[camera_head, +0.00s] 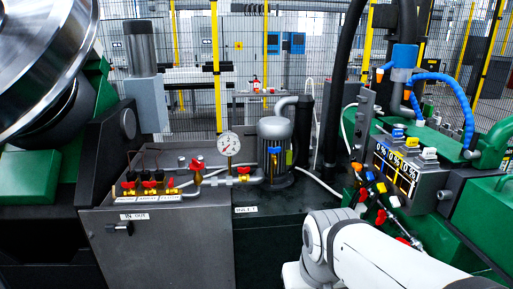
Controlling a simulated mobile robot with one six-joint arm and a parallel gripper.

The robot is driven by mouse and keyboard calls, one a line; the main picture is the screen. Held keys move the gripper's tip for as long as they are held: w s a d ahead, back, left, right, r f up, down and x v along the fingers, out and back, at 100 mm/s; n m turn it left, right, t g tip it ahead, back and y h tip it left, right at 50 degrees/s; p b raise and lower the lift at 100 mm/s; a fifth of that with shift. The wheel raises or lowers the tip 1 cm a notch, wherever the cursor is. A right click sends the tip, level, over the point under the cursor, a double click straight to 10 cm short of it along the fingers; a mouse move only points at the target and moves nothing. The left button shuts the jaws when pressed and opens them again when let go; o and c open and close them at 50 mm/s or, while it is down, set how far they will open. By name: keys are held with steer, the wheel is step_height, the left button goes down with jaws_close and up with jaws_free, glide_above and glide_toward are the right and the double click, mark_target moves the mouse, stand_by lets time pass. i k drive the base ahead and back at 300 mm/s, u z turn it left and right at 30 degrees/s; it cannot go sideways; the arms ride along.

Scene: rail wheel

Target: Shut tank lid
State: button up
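A green machine body (465,212), possibly the tank, stands at the right. Its upper green surface (440,146) carries pipe fittings and a blue ribbed hose (455,92). I cannot pick out the tank lid with certainty or tell whether any lid is open or shut. My white arm (385,258) crosses the lower right and covers part of the green body's front. My gripper is not in view.
A grey cabinet (160,235) at left centre carries red-handled valves (150,184) and a pressure gauge (228,144). A grey motor (275,130) stands behind. A control panel with percent displays (395,172) and coloured connectors is at right. A large metal wheel (40,55) fills the upper left.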

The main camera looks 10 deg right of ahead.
mark_target(248, 153)
steer(key=u, duration=0.3)
steer(key=i, duration=1.75)
steer(key=z, duration=0.35)
